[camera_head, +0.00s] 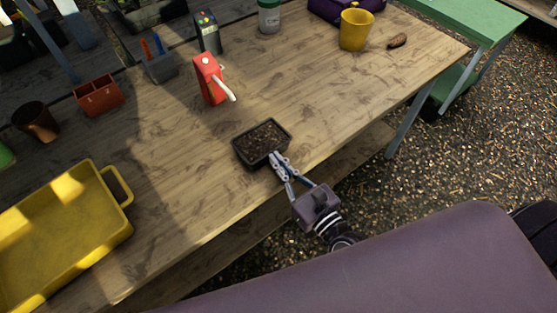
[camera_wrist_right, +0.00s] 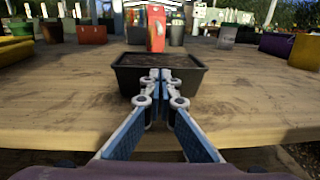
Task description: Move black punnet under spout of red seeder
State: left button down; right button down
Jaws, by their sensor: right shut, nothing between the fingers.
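The black punnet (camera_head: 237,150) is filled with dark soil and sits on the wooden table near its front edge. It also shows in the right wrist view (camera_wrist_right: 190,83), straight ahead. The red seeder (camera_head: 207,82) stands upright behind the punnet, with its white spout (camera_head: 227,92) pointing toward the front right; the punnet is apart from it. My right gripper (camera_head: 275,157) is shut and empty, its fingertips at the punnet's near side; I cannot tell whether they touch it. The red seeder's body (camera_wrist_right: 156,28) shows behind the punnet in the wrist view. My left gripper is not in view.
A yellow tray (camera_head: 126,232) lies at the left. A terracotta box (camera_head: 98,96), a brown pot (camera_head: 36,121), a dark device (camera_head: 208,33) and a yellow bucket (camera_head: 355,30) stand farther back. The table between punnet and seeder is clear.

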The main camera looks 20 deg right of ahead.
aim_at(263, 144)
jog(key=shift+w, duration=0.1)
jog(key=x, duration=0.7)
jog(key=shift+a, duration=0.1)
